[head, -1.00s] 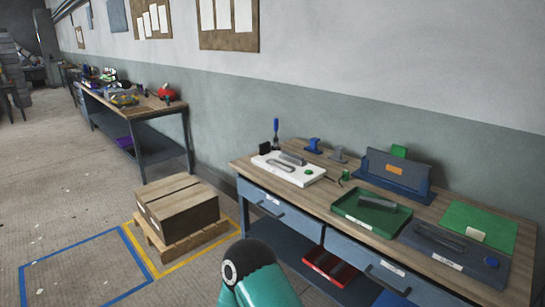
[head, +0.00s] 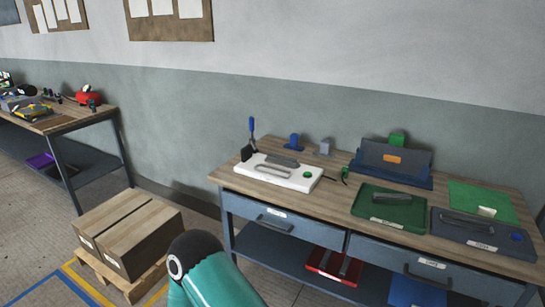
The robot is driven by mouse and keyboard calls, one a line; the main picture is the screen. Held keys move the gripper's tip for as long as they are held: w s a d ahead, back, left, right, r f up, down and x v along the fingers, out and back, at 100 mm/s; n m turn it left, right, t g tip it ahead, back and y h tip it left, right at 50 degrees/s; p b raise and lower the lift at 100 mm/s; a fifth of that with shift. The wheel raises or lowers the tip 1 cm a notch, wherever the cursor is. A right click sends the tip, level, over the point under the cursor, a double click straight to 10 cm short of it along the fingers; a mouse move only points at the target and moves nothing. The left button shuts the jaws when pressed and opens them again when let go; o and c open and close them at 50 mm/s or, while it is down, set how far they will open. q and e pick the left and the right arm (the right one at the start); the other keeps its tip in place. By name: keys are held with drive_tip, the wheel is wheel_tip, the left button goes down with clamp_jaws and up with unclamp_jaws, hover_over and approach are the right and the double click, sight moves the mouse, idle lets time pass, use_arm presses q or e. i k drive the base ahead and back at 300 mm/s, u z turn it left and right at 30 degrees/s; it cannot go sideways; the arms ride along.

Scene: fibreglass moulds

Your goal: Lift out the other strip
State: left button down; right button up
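A white mould (head: 303,178) with a looped groove lies on the workbench (head: 338,196). A dark grey strip (head: 282,161) lies along its back edge. A green tray (head: 370,209) to its right holds another dark strip (head: 393,197). A dark blue-grey mould (head: 492,245) with a long dark strip-like piece (head: 467,219) and a blue knob is at the right end. I cannot tell whether these strips sit loose or seated. Neither gripper is in view; only a teal link of my arm shows at the bottom.
A blue stand (head: 372,177) with a dark panel, small blue and grey fixtures and a dark-headed brush (head: 248,145) stand at the back. A green mat (head: 480,199) bears a pale block. A boxed pallet (head: 130,229) stands left of the bench.

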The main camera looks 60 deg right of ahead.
sight(293, 162)
drive_tip(key=z, duration=0.4)
drive_tip(key=i, duration=1.15)
drive_tip(key=z, duration=1.2)
drive_tip(key=i, duration=0.6)
drive_tip(key=z, duration=0.3)
drive_tip(key=k, duration=0.95)
drive_tip(key=z, duration=0.2)
drive_tip(key=i, duration=0.95)
drive_tip(key=u, duration=0.05)
